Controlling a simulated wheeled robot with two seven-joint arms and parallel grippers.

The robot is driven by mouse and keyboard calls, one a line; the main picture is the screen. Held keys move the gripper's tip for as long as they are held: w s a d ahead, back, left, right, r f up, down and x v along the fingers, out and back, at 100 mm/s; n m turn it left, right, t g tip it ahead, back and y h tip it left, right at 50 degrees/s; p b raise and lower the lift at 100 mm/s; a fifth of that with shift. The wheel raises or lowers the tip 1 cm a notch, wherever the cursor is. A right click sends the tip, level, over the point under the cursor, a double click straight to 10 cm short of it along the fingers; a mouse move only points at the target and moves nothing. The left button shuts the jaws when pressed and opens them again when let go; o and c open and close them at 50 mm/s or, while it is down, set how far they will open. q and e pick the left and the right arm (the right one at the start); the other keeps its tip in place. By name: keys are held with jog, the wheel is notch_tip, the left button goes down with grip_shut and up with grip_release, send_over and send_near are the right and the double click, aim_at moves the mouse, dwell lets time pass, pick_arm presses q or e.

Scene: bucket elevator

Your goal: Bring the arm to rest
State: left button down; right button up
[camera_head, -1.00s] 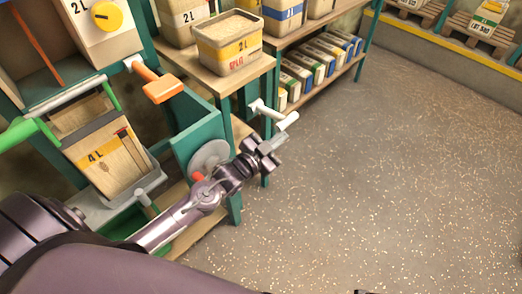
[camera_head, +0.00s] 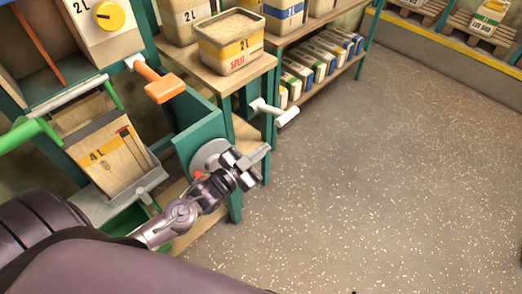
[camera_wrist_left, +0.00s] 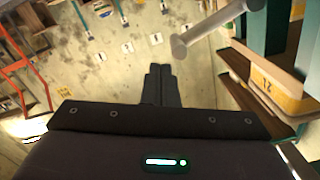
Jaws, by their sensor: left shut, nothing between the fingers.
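My left gripper (camera_head: 257,156) is shut and empty, in front of the teal elevator frame and its grey disc (camera_head: 210,155). In the left wrist view its two dark fingers (camera_wrist_left: 160,84) lie together with nothing between them. A white crank handle (camera_head: 287,116) sticks out just above and right of the gripper, apart from it. The crank also shows at the top of the left wrist view (camera_wrist_left: 182,45). My right gripper is not in view.
An orange handle (camera_head: 165,89) and a green handle (camera_head: 32,133) jut from the machine. The speckled floor (camera_head: 390,180) on the right is clear.

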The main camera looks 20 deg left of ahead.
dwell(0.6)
